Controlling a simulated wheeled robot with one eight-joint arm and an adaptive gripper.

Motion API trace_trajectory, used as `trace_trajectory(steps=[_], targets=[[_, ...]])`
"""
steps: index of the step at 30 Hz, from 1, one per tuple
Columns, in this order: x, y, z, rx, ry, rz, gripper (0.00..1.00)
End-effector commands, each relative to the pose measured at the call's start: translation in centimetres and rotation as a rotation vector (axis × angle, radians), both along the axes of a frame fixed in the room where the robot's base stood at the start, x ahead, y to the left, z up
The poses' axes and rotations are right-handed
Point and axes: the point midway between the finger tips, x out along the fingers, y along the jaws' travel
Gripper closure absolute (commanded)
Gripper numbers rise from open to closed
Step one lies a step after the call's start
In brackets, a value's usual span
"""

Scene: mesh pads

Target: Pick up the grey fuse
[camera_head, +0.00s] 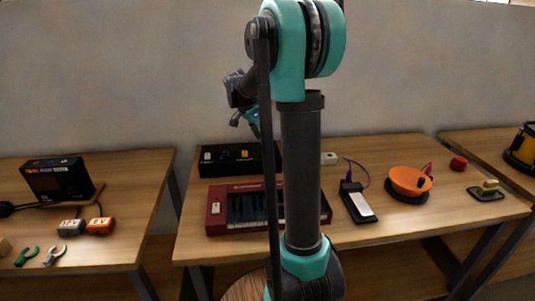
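A small grey block with a pale label (71,228), which looks like the grey fuse, lies on the left wooden table (150,190). An orange block of similar shape (99,226) is just to its right. My gripper (243,118) is raised in front of the wall, above the middle table and well to the right of the grey block. It is small and partly hidden by my arm, so its fingers are hard to make out. Nothing is seen hanging from it.
A black box (57,178) stands behind the grey block. A green hook (27,256) and a pale hook (55,255) lie in front of it. The middle table holds a red keyboard (220,207), a black pedal (357,203) and an orange bowl (409,182). A gap separates the tables.

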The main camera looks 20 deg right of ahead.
Motion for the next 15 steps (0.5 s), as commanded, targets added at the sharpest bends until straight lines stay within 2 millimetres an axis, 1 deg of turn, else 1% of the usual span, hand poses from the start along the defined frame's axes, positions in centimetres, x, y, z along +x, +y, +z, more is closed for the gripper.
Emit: trace_trajectory(steps=[1,3,8,11,15], targets=[[0.1,-0.3,-0.6,0.0,0.0,-0.001,0.52],[0.2,-0.5,-1.2,0.0,0.0,-0.001,0.52],[0.3,-0.8,-2.0,0.0,0.0,0.0,0.52],[0.7,-1.1,-3.0,0.0,0.0,-0.001,0.52],[1.3,-1.8,-4.9,0.0,0.001,-0.001,0.52]])
